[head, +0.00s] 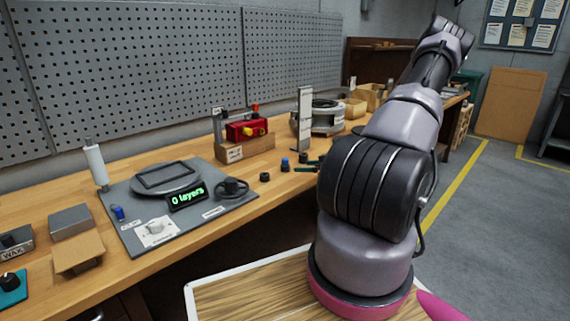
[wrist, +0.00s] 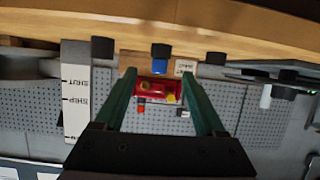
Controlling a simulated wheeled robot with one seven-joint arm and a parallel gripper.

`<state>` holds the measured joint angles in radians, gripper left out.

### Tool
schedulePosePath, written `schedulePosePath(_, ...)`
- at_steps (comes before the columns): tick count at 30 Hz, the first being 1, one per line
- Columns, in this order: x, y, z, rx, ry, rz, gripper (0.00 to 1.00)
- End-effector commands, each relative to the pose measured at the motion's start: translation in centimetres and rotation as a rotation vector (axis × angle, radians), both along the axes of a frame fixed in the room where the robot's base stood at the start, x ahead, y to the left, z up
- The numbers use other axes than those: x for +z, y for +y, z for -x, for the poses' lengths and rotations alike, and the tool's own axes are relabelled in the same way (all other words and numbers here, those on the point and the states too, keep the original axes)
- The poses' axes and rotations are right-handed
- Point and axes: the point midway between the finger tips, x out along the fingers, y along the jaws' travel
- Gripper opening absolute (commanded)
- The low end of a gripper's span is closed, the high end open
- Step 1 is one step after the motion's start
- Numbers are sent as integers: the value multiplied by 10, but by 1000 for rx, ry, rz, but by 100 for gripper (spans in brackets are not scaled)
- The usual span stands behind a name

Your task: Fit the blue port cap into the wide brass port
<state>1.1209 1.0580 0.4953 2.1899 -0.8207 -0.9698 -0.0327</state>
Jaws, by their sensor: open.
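The blue port cap (head: 285,164) stands on the wooden bench between two black caps, near the front edge. It also shows in the wrist view (wrist: 160,66), blue with a dark part, in line with the gap between my fingertips. My gripper (wrist: 159,75) is open, its green fingers apart and nothing held. In the head view only bits of the green fingers (head: 309,167) show beside my arm, right of the cap. The red valve body (head: 240,131) sits on a wooden block behind the caps, with a yellow, brass-like part (head: 260,131). I cannot tell which port is the wide one.
Black caps (head: 265,177) and (head: 303,158) flank the blue one closely. A tall white labelled post (head: 305,118) stands right of the valve. A grey mat (head: 150,239) with a handwheel and "0 layers" display lies left. The pegboard (head: 180,70) backs the bench.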

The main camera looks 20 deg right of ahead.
Motion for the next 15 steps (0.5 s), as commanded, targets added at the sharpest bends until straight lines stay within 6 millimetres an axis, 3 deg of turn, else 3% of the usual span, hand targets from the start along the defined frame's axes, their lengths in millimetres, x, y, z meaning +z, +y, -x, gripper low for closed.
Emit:
schedulePosePath(2, -8, 1, 5, -6, -87, -58, 72)
schedulePosePath(9, -7, 2, 13, -22, -266, -136, 72)
schedulePosePath(15, -7, 9, 0, -21, -290, -143, 72)
